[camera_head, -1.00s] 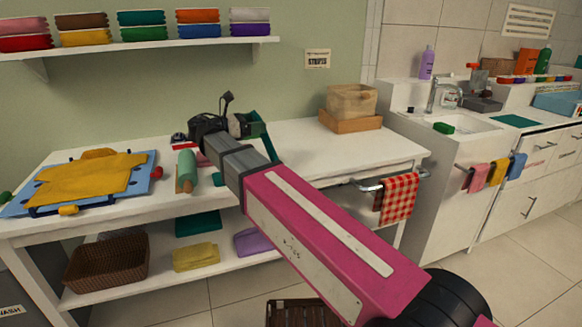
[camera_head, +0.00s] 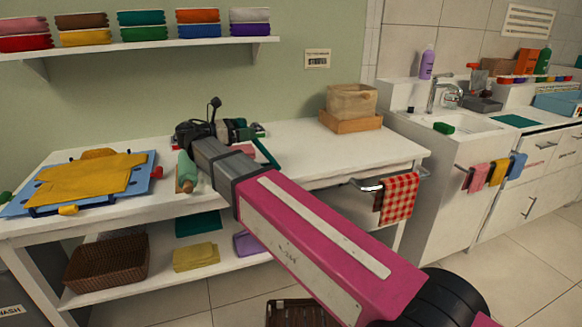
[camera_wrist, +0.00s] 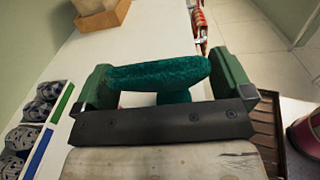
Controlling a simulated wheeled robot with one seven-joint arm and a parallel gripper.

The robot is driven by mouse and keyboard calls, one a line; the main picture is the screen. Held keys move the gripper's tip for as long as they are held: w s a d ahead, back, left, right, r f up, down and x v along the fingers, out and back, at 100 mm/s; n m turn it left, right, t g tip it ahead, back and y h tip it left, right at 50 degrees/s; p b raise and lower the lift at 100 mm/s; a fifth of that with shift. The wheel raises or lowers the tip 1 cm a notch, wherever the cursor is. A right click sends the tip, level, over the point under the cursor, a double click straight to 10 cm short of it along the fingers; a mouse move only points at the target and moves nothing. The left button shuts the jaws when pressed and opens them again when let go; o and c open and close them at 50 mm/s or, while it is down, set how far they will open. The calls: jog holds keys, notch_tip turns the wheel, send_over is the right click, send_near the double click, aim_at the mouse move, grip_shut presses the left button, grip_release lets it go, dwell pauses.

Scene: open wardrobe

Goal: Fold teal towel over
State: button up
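The teal towel (camera_head: 266,153) is on the white table, right of the arm's end; much of it is hidden behind my arm. In the wrist view a thick teal fold (camera_wrist: 160,75) spans the gap between the two green fingers. My gripper (camera_head: 245,130) is low over the table by the towel. In the wrist view its fingers (camera_wrist: 165,82) are wide apart, and the fold's ends appear to touch both, so it seems held across its width.
A yellow shirt (camera_head: 92,180) lies on a blue board (camera_head: 143,180) at left. A teal roller (camera_head: 186,170) is close left of my arm. A beige bin (camera_head: 352,100) stands at the back right. The table's right part is clear. A checked cloth (camera_head: 398,198) hangs at the front rail.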

dwell(0.5)
jog(key=shift+r, duration=4.55)
jog(key=shift+s, duration=0.1)
